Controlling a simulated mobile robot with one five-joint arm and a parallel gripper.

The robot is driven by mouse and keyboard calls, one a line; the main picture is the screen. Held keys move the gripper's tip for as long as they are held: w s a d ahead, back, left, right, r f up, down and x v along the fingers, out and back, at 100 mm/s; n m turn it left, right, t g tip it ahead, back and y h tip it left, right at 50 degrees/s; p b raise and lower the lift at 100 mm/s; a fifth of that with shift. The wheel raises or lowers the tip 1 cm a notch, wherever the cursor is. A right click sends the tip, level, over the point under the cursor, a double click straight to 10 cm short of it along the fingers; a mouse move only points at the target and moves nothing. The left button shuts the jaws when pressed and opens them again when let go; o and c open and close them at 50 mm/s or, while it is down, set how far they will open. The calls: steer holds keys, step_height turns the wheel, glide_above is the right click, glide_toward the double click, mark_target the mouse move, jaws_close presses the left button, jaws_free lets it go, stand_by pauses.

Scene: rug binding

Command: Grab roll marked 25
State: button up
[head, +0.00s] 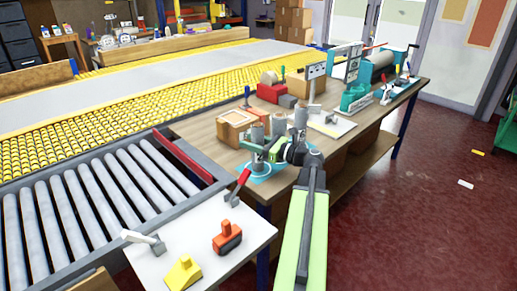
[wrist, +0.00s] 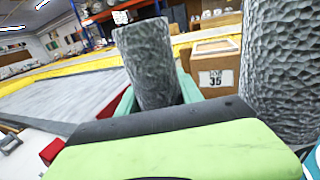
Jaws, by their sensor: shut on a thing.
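My gripper (wrist: 158,100) has its teal fingers shut on a rough grey roll (wrist: 146,60), which leans slightly in the wrist view. In the head view my gripper (head: 268,152) is at the near end of the wooden bench, among several upright grey rolls (head: 279,124). A second, larger-looking grey roll (wrist: 285,70) stands close on the right in the wrist view. No number 25 can be read on any roll. The lower part of the held roll is hidden by my gripper.
A wooden box marked 35 (wrist: 215,72) stands behind the rolls; a wooden box also shows in the head view (head: 235,128). A white board with red and yellow clamps (head: 228,238) is near. A roller conveyor (head: 90,205) lies left; the red floor (head: 430,210) right is mostly clear.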

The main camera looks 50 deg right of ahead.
steer(key=c, duration=0.5)
steer(key=shift+o, duration=0.2)
step_height(320, 180, up, 18)
steer(key=p, duration=1.8)
